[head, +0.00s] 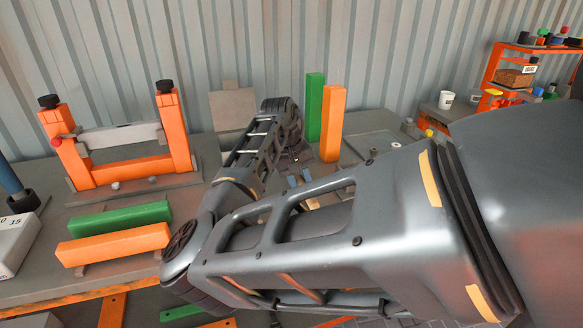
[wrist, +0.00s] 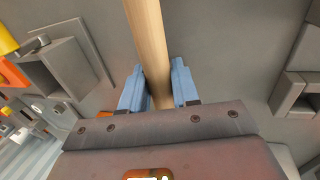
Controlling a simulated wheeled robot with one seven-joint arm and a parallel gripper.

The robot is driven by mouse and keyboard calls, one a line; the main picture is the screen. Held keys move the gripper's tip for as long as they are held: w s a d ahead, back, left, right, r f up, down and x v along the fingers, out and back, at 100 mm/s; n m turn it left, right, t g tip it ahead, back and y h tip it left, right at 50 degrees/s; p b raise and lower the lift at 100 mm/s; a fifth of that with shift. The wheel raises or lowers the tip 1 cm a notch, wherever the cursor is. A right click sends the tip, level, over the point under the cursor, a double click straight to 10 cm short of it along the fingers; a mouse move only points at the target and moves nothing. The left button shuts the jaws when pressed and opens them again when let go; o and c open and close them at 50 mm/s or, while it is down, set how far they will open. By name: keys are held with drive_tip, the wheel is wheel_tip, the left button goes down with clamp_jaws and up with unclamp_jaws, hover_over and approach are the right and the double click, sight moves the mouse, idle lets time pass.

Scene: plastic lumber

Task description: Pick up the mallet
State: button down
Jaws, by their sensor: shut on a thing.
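The mallet's pale wooden handle (wrist: 146,35) runs from the top edge of the wrist view down between my two blue fingers. My gripper (wrist: 158,75) is shut on this handle, with one finger on each side. The mallet's head is not visible in the wrist view.
An orange frame (head: 178,135) stands on the bench at left. Green (head: 120,216) and orange (head: 115,244) bars lie before it. Upright green (head: 314,105) and orange (head: 332,120) posts stand behind my gripper. A grey tray (head: 372,143) and an orange rack (head: 492,66) are at right.

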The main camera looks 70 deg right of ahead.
sight(300, 178)
drive_tip(key=shift+r, duration=0.1)
drive_tip(key=shift+r, duration=0.55)
wheel_tip(300, 178, up, 3)
drive_tip(key=shift+f, duration=0.1)
drive_tip(key=s+d+r, duration=0.1)
drive_tip(key=s+r, duration=0.6)
drive_tip(key=s, duration=0.4)
drive_tip(key=shift+s+d+b, duration=0.15)
drive_tip(key=shift+s+b, duration=0.1)
drive_tip(key=shift+b, duration=0.05)
